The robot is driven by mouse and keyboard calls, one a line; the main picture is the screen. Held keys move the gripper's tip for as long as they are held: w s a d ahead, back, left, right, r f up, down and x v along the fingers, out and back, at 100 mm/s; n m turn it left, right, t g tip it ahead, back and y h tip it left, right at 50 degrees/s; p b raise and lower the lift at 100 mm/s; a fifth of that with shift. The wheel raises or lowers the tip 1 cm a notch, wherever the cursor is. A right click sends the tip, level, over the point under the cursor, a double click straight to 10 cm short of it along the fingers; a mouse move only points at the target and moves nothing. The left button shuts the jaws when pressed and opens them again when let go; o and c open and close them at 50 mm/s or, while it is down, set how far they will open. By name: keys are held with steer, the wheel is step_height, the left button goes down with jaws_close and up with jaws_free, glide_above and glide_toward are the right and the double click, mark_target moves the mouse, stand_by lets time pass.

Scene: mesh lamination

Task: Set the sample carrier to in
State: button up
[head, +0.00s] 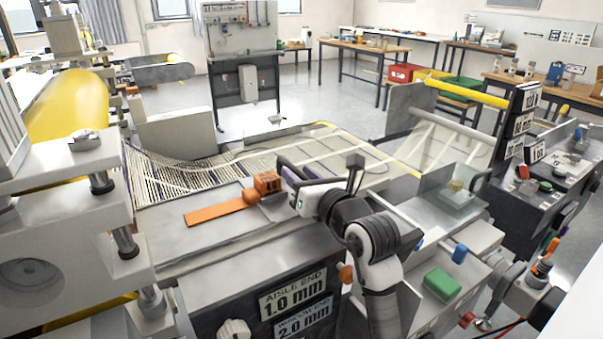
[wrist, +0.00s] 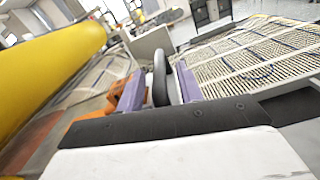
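What looks like the sample carrier is an orange flat strip (head: 215,213) with a rounded end, beside an upright orange block (head: 266,183) on the grey machine table. I cannot tell whether strip and block are one piece. My gripper (head: 284,178) is just right of the block, low over the table. In the wrist view my gripper (wrist: 160,88) has its two purple fingers apart. A black rounded upright piece (wrist: 160,76) shows between them, with small gaps; I cannot tell its depth. Orange (wrist: 128,99) shows behind the left finger, mostly hidden.
A yellow roller (head: 68,104) in a grey frame stands at left. A striped mesh sheet (head: 180,172) lies behind the table plate. A clear-sided box (head: 455,195) and a green block (head: 441,284) are at right. Thickness labels (head: 293,293) mark the front.

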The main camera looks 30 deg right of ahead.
jaws_close()
